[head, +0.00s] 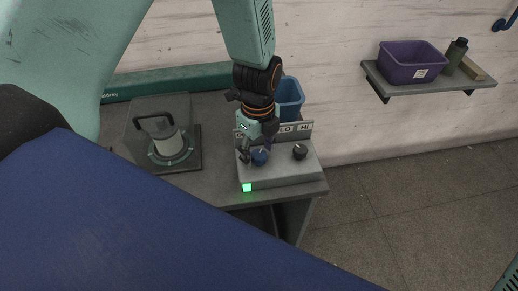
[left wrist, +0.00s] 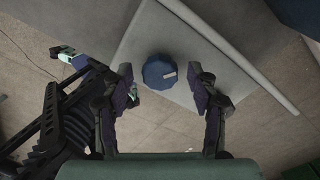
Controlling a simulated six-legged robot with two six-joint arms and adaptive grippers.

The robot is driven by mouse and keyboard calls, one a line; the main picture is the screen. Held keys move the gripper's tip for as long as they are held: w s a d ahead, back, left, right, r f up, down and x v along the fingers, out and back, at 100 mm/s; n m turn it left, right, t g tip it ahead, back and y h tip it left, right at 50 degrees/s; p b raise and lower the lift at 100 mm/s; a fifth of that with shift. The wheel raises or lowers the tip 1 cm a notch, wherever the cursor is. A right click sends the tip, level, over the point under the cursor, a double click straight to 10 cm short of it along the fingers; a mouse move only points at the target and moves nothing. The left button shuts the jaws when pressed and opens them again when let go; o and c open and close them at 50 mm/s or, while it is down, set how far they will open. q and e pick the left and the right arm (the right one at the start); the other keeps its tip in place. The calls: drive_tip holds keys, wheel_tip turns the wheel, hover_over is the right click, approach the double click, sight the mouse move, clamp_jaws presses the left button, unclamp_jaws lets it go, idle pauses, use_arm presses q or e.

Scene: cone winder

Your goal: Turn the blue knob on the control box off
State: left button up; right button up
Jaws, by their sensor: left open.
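The control box (head: 285,172) is a grey box on the right end of the bench, with a lit green square (head: 247,187) on its front. The blue knob (head: 260,157) is on its top, at the left. In the left wrist view the blue knob (left wrist: 160,72) shows a pale pointer mark toward the right. My left gripper (head: 258,146) is just over the knob. In the left wrist view its open fingers (left wrist: 166,92) stand on either side, apart from the knob. My right gripper is not in view.
A black knob (head: 300,152) sits beside the blue one. A label plate behind reads "HI" at right and is partly hidden. A blue bin (head: 290,98) stands behind. A handled device (head: 167,140) is at left. A wall shelf (head: 430,88) holds a purple bin (head: 411,62).

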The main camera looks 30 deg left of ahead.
use_arm(q)
drive_tip(key=shift+s+d+r, duration=0.1)
drive_tip(key=shift+s+d, duration=0.1)
drive_tip(key=shift+s, duration=0.1)
drive_tip(key=shift+w+a+f, duration=0.25)
drive_tip(key=shift+w, duration=0.2)
drive_tip(key=c, duration=0.4)
drive_tip(key=shift+s+d+r, duration=0.15)
drive_tip(key=shift+s+r, duration=0.05)
drive_tip(key=shift+s, duration=0.05)
drive_tip(key=c, duration=0.5)
drive_tip(key=shift+c, duration=1.3)
